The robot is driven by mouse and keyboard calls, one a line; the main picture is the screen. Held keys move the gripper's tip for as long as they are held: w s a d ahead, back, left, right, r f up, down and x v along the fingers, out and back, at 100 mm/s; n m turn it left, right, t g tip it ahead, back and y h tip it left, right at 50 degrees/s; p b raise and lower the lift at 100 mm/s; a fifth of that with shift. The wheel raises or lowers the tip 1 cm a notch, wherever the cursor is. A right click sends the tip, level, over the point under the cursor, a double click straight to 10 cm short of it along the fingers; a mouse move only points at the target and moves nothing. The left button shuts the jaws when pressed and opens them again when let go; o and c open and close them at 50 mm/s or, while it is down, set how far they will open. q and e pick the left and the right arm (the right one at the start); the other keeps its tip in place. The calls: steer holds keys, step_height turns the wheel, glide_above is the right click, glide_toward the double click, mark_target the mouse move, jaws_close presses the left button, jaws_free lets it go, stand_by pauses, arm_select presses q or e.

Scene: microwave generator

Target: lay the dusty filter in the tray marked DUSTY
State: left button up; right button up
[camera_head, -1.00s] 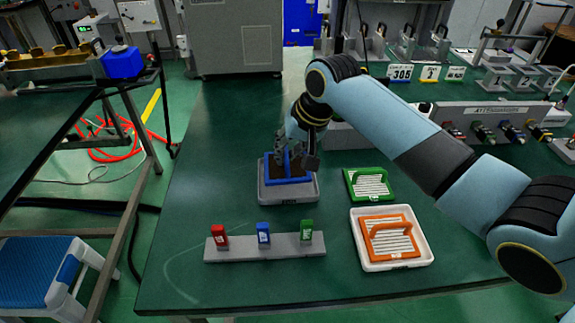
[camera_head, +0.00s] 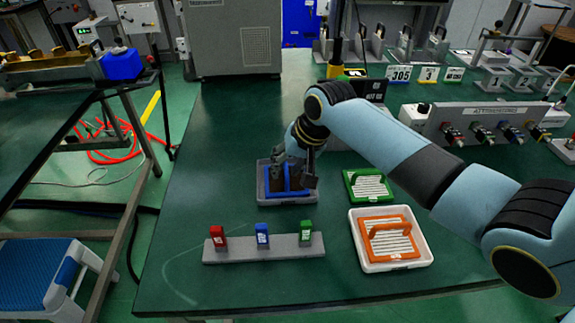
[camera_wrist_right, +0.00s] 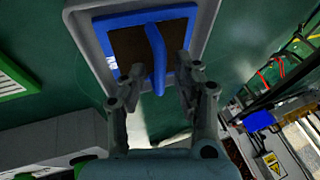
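The dusty filter (camera_head: 288,196) has a blue frame, a raised blue handle and brown mesh. It lies within the grey tray (camera_head: 262,200), whose marking I cannot read. The filter also shows in the right wrist view (camera_wrist_right: 155,52), with the tray wall (camera_wrist_right: 88,48) around it. My right gripper (camera_head: 296,180) is low over the filter and hides part of it in the head view. In the wrist view its two fingers (camera_wrist_right: 158,84) stand apart on either side of the handle's near end, with gaps to it. My left gripper is not in view.
An orange-framed filter (camera_head: 388,240) lies in a white tray (camera_head: 372,265) at the right, and a green-framed filter (camera_head: 368,185) lies beyond it. A grey bar (camera_head: 280,250) with red, blue and green blocks stands in front. The table's left side is clear.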

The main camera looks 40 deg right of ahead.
steer(key=shift+s+r, duration=0.1)
steer(key=shift+r, duration=0.25)
steer(key=p+v, duration=0.1)
steer(key=v, duration=1)
steer(key=shift+s+r+p, duration=0.15)
steer(key=shift+p, duration=0.2)
steer(key=shift+d, duration=0.1)
